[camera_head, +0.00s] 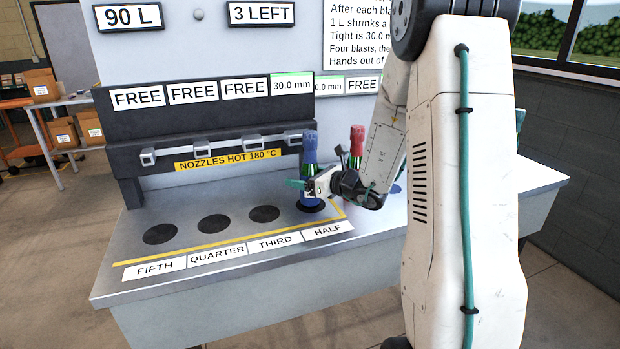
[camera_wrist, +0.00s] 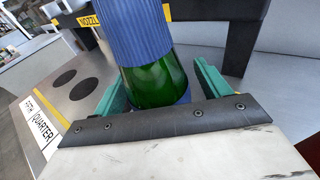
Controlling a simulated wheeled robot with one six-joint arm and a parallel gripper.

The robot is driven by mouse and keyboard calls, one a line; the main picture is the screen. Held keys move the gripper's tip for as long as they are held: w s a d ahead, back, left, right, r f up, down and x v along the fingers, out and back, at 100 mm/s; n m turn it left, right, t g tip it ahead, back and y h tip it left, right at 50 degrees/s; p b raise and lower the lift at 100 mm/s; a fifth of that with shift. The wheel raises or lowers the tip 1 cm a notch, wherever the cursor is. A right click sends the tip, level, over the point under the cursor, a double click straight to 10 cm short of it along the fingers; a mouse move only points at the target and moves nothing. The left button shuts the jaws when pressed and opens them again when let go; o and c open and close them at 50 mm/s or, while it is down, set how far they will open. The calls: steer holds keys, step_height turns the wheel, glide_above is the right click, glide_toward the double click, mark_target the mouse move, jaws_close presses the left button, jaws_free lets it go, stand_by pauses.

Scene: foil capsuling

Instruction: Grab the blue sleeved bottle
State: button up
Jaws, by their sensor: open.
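The blue sleeved bottle (camera_head: 310,160) stands upright on the dark round pad labelled HALF, under the nozzle rail. In the wrist view its ribbed blue sleeve (camera_wrist: 132,32) covers the neck and its green glass shoulder (camera_wrist: 160,84) shows below. My gripper (camera_head: 300,185) is at the bottle's body, low down. Its teal fingers are apart, one on each side of the bottle in the wrist view (camera_wrist: 158,92). The bottle's lower part is partly hidden by the gripper. I cannot tell whether either finger touches the glass.
A red sleeved bottle (camera_head: 356,145) stands just right, partly behind my arm. The nozzle rail (camera_head: 225,143) with its hot sign (camera_head: 228,160) runs behind the pads. The FIFTH (camera_head: 160,234), QUARTER (camera_head: 213,224) and THIRD (camera_head: 264,214) pads are empty.

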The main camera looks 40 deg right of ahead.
steer(key=c, duration=1.2)
steer(key=shift+c, duration=1.4)
steer(key=shift+r, duration=0.1)
